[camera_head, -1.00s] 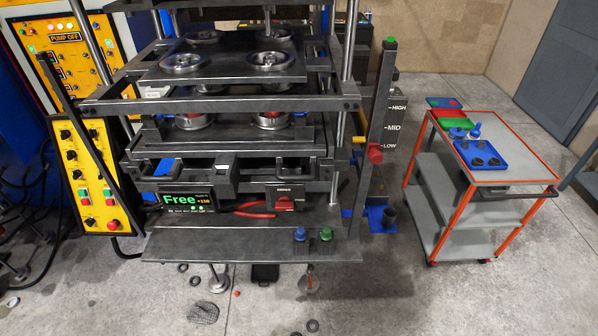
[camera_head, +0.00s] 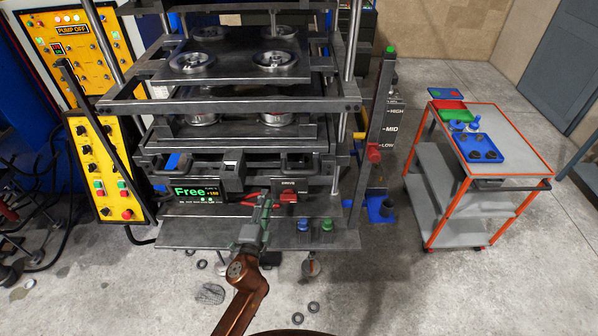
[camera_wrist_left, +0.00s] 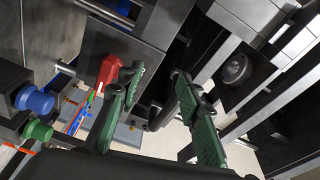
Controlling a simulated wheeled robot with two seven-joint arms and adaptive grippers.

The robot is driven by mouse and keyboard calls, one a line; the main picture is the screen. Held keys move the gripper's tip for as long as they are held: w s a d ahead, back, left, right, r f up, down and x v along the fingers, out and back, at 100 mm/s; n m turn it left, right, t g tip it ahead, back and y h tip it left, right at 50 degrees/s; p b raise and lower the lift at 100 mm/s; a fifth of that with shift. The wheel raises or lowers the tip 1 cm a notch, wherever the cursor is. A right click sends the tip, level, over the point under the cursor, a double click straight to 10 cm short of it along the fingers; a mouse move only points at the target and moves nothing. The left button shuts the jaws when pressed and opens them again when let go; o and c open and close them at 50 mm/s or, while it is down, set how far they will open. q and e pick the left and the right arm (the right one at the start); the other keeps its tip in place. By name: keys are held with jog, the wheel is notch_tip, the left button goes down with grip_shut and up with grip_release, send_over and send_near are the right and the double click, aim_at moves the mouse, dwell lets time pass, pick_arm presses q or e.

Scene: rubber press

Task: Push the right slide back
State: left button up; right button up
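The right slide is a dark metal tray low in the press, with a black bar handle (camera_head: 300,164) on its front. It sits above the box with the red switch. My left gripper (camera_head: 265,204) is in front of the press, below and left of that handle, and overlaps the lower shelf in the head view. In the left wrist view its green fingers (camera_wrist_left: 160,78) are spread apart with nothing between them. A dark curved handle (camera_wrist_left: 163,112) shows beyond them. I cannot tell whether the fingers touch anything. My right gripper is not in view.
The red switch (camera_head: 288,196) is close to the left gripper; it also shows in the left wrist view (camera_wrist_left: 108,70). Blue (camera_head: 303,225) and green (camera_head: 326,225) buttons stand on the shelf (camera_head: 200,236). A "Free" display (camera_head: 195,191) is left. An orange-framed cart (camera_head: 505,182) stands right.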

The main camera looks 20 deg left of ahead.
aim_at(298, 173)
pick_arm(q)
jog(key=w+d+r+m+h, duration=0.1)
jog(key=w+d+r+m, duration=0.1)
jog(key=w, duration=0.1)
jog(key=w+d+r+m+t+h, duration=0.1)
jog(key=w+d+r+m, duration=0.1)
jog(key=w+d, duration=0.1)
jog(key=w+d+r+m+h+p, duration=0.1)
jog(key=w+d+r+h, duration=0.1)
jog(key=w+d, duration=0.1)
jog(key=shift+w+d+r+m, duration=0.15)
jog(key=shift+d+m, duration=0.1)
jog(key=shift+m, duration=0.15)
jog(key=shift+w, duration=0.4)
jog(key=shift+c, duration=0.2)
grip_shut()
